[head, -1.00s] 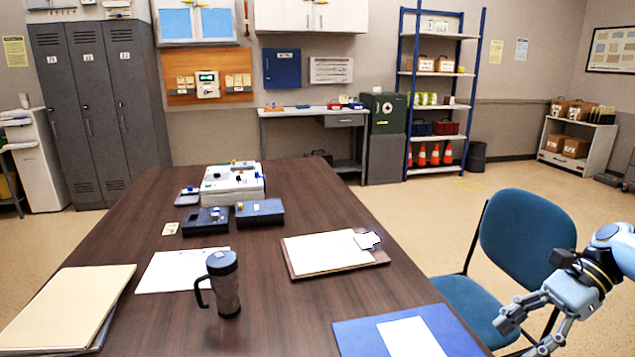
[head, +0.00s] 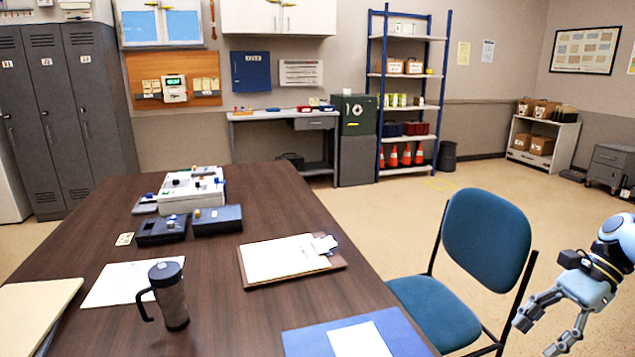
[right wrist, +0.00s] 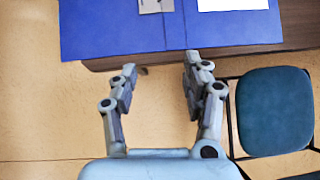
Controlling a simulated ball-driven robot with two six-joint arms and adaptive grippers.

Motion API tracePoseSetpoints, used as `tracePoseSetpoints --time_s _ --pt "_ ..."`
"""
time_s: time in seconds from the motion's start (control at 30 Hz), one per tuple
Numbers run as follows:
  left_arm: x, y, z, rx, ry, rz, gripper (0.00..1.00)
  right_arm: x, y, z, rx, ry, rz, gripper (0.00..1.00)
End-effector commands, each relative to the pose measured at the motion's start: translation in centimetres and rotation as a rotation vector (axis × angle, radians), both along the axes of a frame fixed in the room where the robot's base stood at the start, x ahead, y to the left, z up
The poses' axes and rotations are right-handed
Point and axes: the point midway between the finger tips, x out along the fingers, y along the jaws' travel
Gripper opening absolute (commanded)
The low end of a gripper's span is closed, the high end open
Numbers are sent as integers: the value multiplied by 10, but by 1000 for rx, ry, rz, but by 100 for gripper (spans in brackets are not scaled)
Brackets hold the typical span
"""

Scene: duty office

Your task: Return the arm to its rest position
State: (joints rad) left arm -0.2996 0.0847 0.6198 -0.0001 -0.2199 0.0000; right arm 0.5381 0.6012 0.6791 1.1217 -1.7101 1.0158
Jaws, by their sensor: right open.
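My right gripper (head: 533,335) is at the lower right of the head view, beyond the table's right edge and beside the blue chair (head: 487,236). In the right wrist view its two fingers (right wrist: 158,75) are spread apart with nothing between them. Below them is the tan floor, and the blue folder (right wrist: 110,30) on the table lies ahead of the fingertips. My left gripper is in neither view.
The dark wooden table (head: 230,290) fills the lower left. On it are a travel mug (head: 172,300), a clipboard (head: 285,258), a blue folder (head: 385,335) and a white box (head: 190,190). Open floor (head: 400,205) lies behind the chair.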

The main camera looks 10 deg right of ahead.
Motion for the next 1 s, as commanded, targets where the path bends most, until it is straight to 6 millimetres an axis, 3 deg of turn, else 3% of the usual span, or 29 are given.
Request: tracePoseSetpoints --time_s 0.27,0.37,0.53,0.7,0.8,0.97,1.0 --pt "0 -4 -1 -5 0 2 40 -56 -50 -92 -270 -34 83 48" --pt "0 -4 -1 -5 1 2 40 -94 -82 -134 -423 -50 177 48" --pt "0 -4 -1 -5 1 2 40 -188 -158 -199 -737 -84 516 48" --pt "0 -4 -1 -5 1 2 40 -275 -220 -226 -952 -131 998 48" --pt "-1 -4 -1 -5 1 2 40 -319 -243 -232 -1009 -173 1324 48" --pt "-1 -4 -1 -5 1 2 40 -378 -252 -235 -992 -278 1821 48" --pt "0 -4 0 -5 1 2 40 -372 -230 -247 -984 -308 1792 48"
